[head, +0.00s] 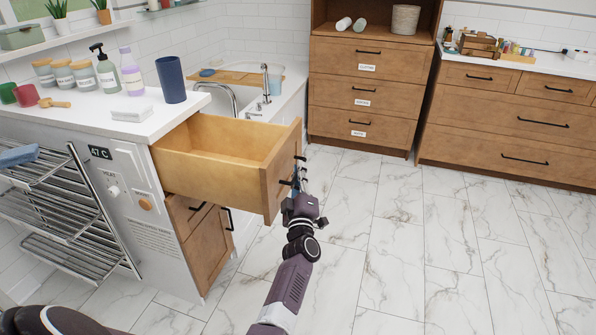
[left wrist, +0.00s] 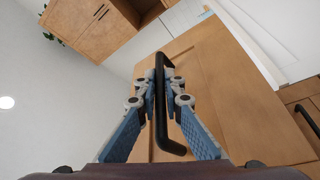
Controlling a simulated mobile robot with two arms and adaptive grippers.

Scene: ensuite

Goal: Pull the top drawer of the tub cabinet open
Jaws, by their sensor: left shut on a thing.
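The top drawer (head: 215,165) of the tub cabinet is pulled well out, and its inside looks empty. Its black bar handle (left wrist: 161,105) runs lengthwise in the left wrist view, in front of the wooden drawer front (left wrist: 200,65). My left gripper (head: 298,185) is at the outer face of the drawer front in the head view. In the left wrist view its two blue fingers (left wrist: 161,102) are closed around the handle from both sides. My right gripper is not in view.
The white countertop (head: 70,120) holds jars, bottles, cups, a dark blue tumbler (head: 171,80) and a white soap bar (head: 128,113). A wire towel rack (head: 70,225) is at the left. Wooden drawer units stand at the back and right. The marble floor (head: 400,240) is clear.

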